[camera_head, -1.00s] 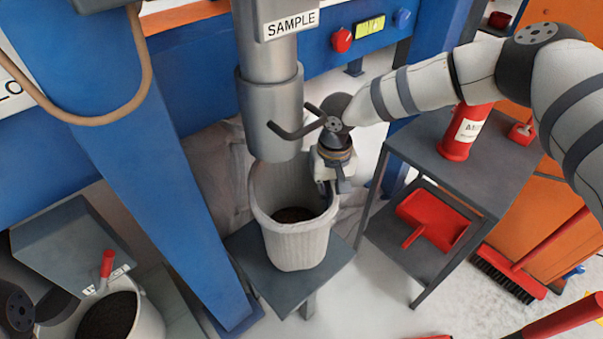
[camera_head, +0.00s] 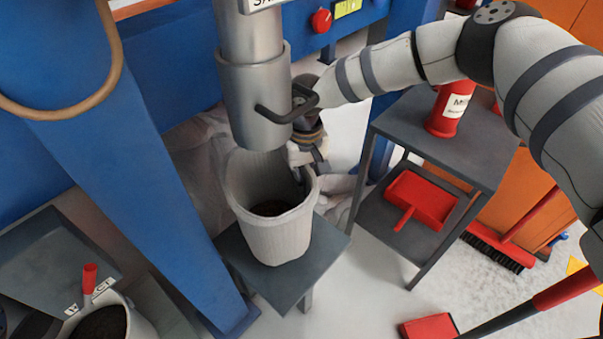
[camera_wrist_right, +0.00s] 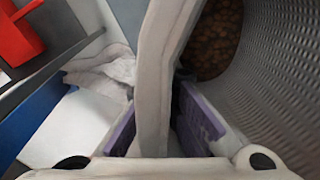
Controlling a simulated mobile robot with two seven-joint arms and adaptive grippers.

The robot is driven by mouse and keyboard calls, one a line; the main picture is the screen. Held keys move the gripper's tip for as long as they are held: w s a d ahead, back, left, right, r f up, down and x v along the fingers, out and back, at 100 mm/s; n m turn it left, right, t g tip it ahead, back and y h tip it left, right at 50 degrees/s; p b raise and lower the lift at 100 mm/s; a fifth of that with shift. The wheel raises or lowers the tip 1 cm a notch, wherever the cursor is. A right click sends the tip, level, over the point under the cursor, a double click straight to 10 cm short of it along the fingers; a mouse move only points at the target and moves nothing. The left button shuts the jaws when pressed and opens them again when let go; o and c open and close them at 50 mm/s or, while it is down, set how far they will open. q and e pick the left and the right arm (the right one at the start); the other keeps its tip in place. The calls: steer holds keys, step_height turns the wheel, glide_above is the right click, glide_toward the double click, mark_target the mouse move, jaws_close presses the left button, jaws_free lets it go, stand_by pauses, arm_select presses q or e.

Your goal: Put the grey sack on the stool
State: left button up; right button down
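The grey sack (camera_head: 270,235) is a pale woven open-topped sack with dark grains inside, below the steel spout in the head view. It is upright over the stool (camera_head: 325,246); its base appears to rest on the stool top, though the contact is hard to see. My right gripper (camera_head: 308,168) is at the sack's back right rim. In the right wrist view its purple-padded fingers (camera_wrist_right: 160,125) are shut on the sack wall (camera_wrist_right: 155,80), and brown grains (camera_wrist_right: 215,40) show inside. My left gripper is not clearly visible; only a dark arm part shows at lower left.
The steel spout (camera_head: 255,100) with a dark handle hangs just above the sack. A blue post (camera_head: 120,170) stands left. A grey side table (camera_head: 450,140) with a red canister (camera_head: 450,108) and red dustpan (camera_head: 420,198) stands right.

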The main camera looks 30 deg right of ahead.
arm_select(q)
steer(key=shift+s+f+b, duration=0.25)
steer(key=shift+f+b, duration=0.1)
steer(key=shift+f, duration=0.15)
arm_select(e)
steer(key=shift+f, duration=1.15)
arm_select(q)
steer(key=shift+s+f+b, duration=0.2)
steer(key=shift+f+b, duration=0.15)
steer(key=shift+b, duration=0.05)
arm_select(e)
steer(key=shift+d+f, duration=0.1)
steer(key=shift+f, duration=0.5)
steer(key=c, duration=1.7)
jaws_free()
